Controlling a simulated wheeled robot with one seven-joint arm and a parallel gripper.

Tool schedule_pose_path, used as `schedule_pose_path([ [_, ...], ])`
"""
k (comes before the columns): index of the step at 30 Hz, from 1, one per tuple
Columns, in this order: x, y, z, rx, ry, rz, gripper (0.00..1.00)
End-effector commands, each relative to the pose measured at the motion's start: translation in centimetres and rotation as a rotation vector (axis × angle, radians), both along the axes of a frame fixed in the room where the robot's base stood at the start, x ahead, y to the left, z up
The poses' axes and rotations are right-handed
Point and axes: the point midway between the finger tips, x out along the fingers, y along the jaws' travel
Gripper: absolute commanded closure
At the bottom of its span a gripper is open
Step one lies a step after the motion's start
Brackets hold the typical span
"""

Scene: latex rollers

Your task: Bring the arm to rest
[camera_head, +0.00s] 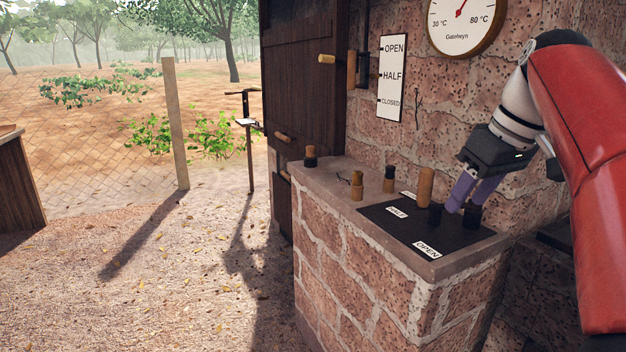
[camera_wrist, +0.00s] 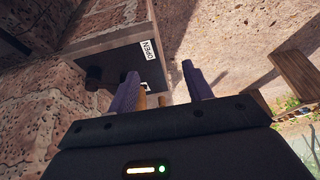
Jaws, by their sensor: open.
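My gripper (camera_head: 463,206) is at the right, over the dark board on the stone ledge, with its two purple fingers apart and pointing down. It appears empty. In the wrist view, the open fingers (camera_wrist: 160,70) reach toward the ledge, and a small light-brown piece shows partly hidden behind the left finger. A wooden peg (camera_head: 426,186) stands upright on the board just left of the fingers.
The dark board (camera_head: 400,230) has white labels, one reading OPEN (camera_head: 427,249). Several other pegs (camera_head: 357,187) stand on the ledge (camera_head: 330,175). The stone wall with a dial gauge (camera_head: 462,20) and a position plate (camera_head: 392,78) rises close behind. Open ground lies left.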

Motion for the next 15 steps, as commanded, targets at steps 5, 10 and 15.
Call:
schedule_pose_path([
  [5, -1.1, 1.4, -1.1, -0.007, 0.002, -0.048, 0.5],
  [10, -2.6, 3.0, -2.9, -0.015, 0.002, -0.117, 0.5],
  [15, -5.2, 4.9, -6.1, -0.025, -0.005, -0.205, 0.5],
])
